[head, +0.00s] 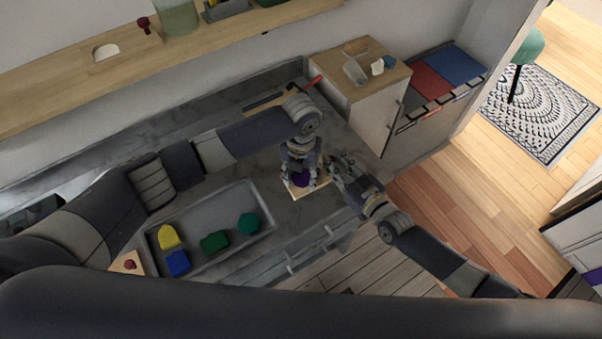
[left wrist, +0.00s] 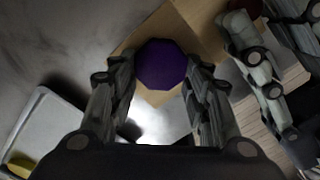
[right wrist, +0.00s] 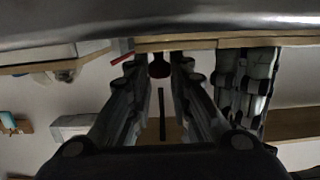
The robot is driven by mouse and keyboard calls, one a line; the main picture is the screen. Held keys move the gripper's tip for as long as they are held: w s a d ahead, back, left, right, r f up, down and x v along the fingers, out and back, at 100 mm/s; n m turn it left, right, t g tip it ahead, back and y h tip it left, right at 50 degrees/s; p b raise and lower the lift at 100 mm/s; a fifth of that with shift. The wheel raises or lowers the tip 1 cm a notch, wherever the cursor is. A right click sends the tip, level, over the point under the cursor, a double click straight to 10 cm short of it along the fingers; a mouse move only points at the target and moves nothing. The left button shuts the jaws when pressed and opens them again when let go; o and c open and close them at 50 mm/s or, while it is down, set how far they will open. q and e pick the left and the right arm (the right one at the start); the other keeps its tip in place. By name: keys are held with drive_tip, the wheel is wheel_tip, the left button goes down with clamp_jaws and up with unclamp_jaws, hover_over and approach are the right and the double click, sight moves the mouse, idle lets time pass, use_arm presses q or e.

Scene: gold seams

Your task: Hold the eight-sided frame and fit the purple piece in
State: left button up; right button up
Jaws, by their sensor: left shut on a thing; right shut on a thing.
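The purple piece (head: 301,180), many-sided from above, is between the fingers of my left gripper (head: 302,176). It shows clearly in the left wrist view (left wrist: 161,64), gripped from both sides. The light wooden frame (head: 293,191) lies below it; its wood also shows around the piece in the left wrist view (left wrist: 157,98). The piece and fingers hide the frame's opening, so I cannot tell whether the piece is above it or inside. My right gripper (head: 335,166) is shut on a dark red knob (right wrist: 158,68) at the frame's edge.
A grey tray (head: 165,265) holds yellow, blue, green and teal pieces. Another wooden board with a red knob (head: 129,264) lies left of the tray. A wooden-topped cabinet (head: 372,85) stands behind my right gripper. Bare counter (head: 240,172) shows between tray and frame.

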use_arm(q)
drive_tip(key=o, duration=1.2)
drive_tip(key=shift+r, duration=3.5)
use_arm(e)
drive_tip(key=o, duration=0.9)
drive_tip(key=shift+c, duration=0.2)
